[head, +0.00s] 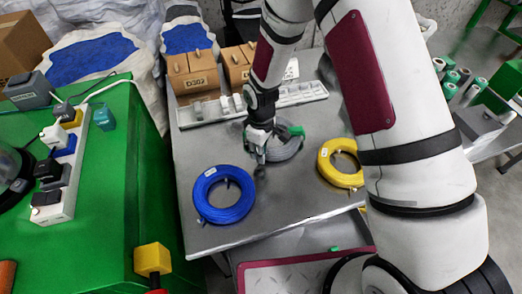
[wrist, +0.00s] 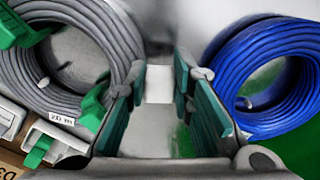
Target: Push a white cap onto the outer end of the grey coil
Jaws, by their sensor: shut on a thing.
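The grey coil (head: 285,150) lies on the grey table, partly behind my gripper (head: 258,150) in the head view. In the wrist view the grey coil (wrist: 85,45) fills the upper left, with green clips around it and a pale-tipped cable end inside its ring. My gripper (wrist: 158,88) is shut on a small white cap (wrist: 158,83), held between the green finger pads. The left finger is beside the coil's right edge in the picture; I cannot tell if they touch. The coil's outer end is not clear in either view.
A blue coil (head: 224,195) lies nearer the front and a yellow coil (head: 340,163) to the right. A white rack (head: 300,93) and cardboard boxes (head: 192,75) stand behind. A green bench (head: 110,175) is on the left. The table's front edge is bare.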

